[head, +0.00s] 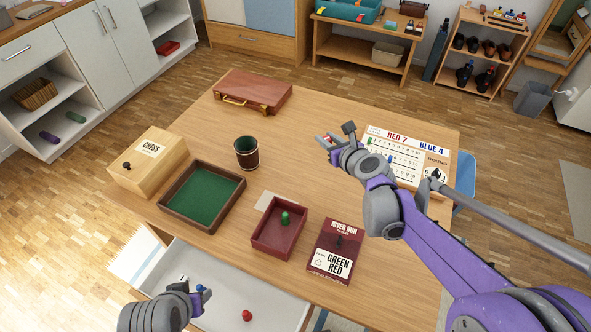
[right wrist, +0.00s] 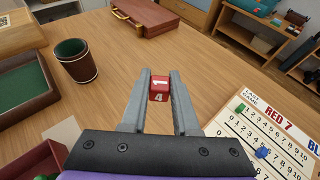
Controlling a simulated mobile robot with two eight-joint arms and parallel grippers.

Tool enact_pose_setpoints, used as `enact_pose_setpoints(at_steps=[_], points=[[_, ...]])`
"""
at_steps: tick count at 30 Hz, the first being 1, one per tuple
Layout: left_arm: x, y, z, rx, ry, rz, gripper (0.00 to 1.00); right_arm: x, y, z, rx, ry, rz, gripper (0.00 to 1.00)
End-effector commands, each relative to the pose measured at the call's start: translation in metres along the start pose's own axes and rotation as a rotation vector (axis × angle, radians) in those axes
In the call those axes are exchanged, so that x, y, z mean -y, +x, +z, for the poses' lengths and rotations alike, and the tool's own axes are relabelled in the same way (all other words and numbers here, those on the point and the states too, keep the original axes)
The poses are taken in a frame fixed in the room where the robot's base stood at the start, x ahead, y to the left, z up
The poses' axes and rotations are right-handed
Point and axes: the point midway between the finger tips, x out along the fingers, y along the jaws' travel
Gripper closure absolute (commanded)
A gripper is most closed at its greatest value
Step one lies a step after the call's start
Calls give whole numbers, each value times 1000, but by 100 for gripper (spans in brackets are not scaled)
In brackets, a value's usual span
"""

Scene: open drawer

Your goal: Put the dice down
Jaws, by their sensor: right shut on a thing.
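A red die (right wrist: 159,87) with white numbers, 1 and 4 showing, sits between the fingertips of my right gripper (right wrist: 159,92) in the right wrist view. The gripper is shut on it. In the head view my right gripper (head: 325,142) is over the table's middle right, left of the scoreboard; the die is tiny there. A green-lined dice tray (head: 206,170) and a dark dice cup (head: 246,153) stand to its left. My left gripper (head: 198,297) is low over the open drawer, near a small blue item; its jaw state is unclear.
The wooden table (head: 330,104) has clear room in the middle. A chess box (head: 147,165), a brown case (head: 252,92), a red box (head: 280,244) with a green pawn, a card box (head: 336,250) and the scoreboard (head: 401,178) stand on it. The open drawer (head: 275,306) holds a red pawn (head: 247,315).

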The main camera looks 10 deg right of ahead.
Motion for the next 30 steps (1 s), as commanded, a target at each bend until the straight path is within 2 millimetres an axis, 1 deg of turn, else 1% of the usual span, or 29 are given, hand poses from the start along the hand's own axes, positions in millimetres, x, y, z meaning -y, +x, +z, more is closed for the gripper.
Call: enact_pose_setpoints(at_steps=[1, 3, 7, 11, 13, 21, 26, 30], points=[[0, 21, 10, 7, 0, 0, 50, 1, 10, -14, -3, 3, -6, 100], [0, 35, 16, 13, 0, 0, 50, 3, 18, -19, -2, 6, -14, 100], [0, 54, 24, 20, 0, 0, 50, 6, 28, -24, 0, 11, -27, 100], [0, 63, 27, 23, 0, 0, 50, 8, 33, -26, 1, 14, -34, 100], [0, 66, 28, 24, 0, 0, 50, 8, 36, -30, 2, 15, -36, 100], [0, 82, 34, 30, 0, 0, 50, 8, 55, -73, 2, 15, -37, 100], [0, 85, 35, 31, 0, 0, 50, 8, 59, -84, 2, 15, -37, 100], [0, 91, 37, 33, 0, 0, 50, 8, 65, -99, 2, 15, -36, 100]])
